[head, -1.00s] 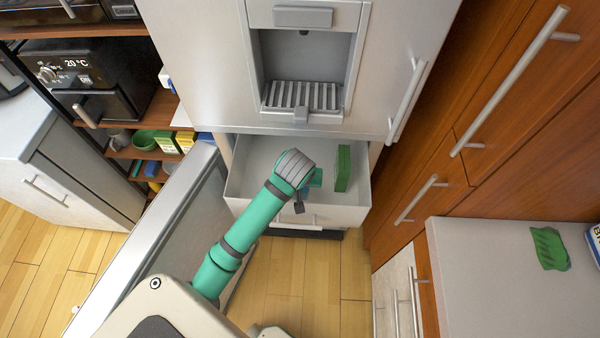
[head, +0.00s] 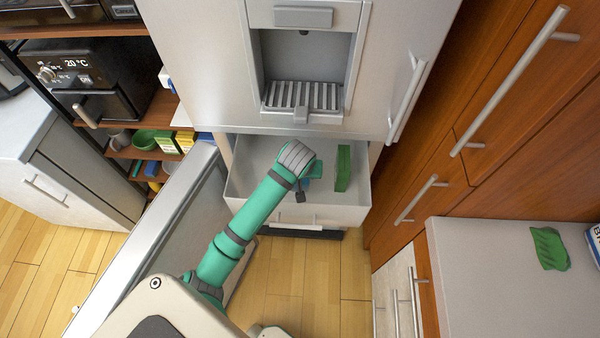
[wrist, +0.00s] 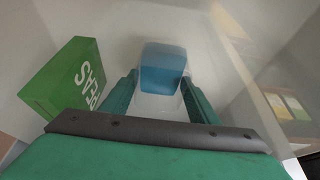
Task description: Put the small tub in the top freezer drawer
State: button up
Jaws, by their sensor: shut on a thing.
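The small tub (wrist: 162,70) has a blue lid and a pale, see-through body. In the wrist view it sits between the two fingers of my gripper (wrist: 160,95), which is shut on it. In the head view my gripper (head: 308,182) is inside the open, pale freezer drawer (head: 335,213), and my wrist hides most of the tub. Whether the tub touches the drawer floor, I cannot tell.
A green box of peas (head: 343,168) stands in the drawer to the right of my gripper; it also shows in the wrist view (wrist: 65,82). An open freezer door (head: 160,240) stands left of my arm. Wooden cabinets (head: 420,190) are on the right.

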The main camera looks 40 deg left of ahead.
jog(key=shift+f, duration=0.4)
jog(key=o, duration=1.3)
jog(key=shift+r, duration=0.55)
jog(key=v, duration=1.2)
jog(key=shift+w+r, duration=0.1)
